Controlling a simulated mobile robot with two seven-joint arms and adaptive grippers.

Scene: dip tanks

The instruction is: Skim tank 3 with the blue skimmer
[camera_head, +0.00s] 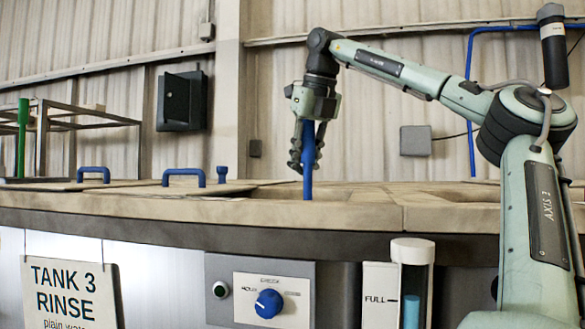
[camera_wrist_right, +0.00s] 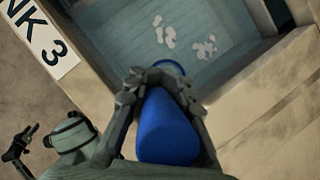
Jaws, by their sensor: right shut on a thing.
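My right gripper (camera_head: 308,152) is shut on the blue skimmer (camera_head: 309,160), whose handle stands nearly upright. The skimmer's lower end goes down behind the front rim of the tank top and is hidden in the head view. In the right wrist view the gripper (camera_wrist_right: 160,85) holds the blue handle (camera_wrist_right: 166,130) over the open tank 3 (camera_wrist_right: 205,30). Pale patches (camera_wrist_right: 205,46) show on the grey-blue water there. Part of a label ending in "NK 3" (camera_wrist_right: 42,35) lies on the rim. My left gripper is not in view.
A "TANK 3 RINSE" sign (camera_head: 65,295) hangs on the front left. Lids with blue handles (camera_head: 183,176) lie to the left of the skimmer. A panel with a blue knob (camera_head: 268,303) and a level gauge (camera_head: 411,285) are on the front. A metal frame (camera_head: 85,120) stands at the back left.

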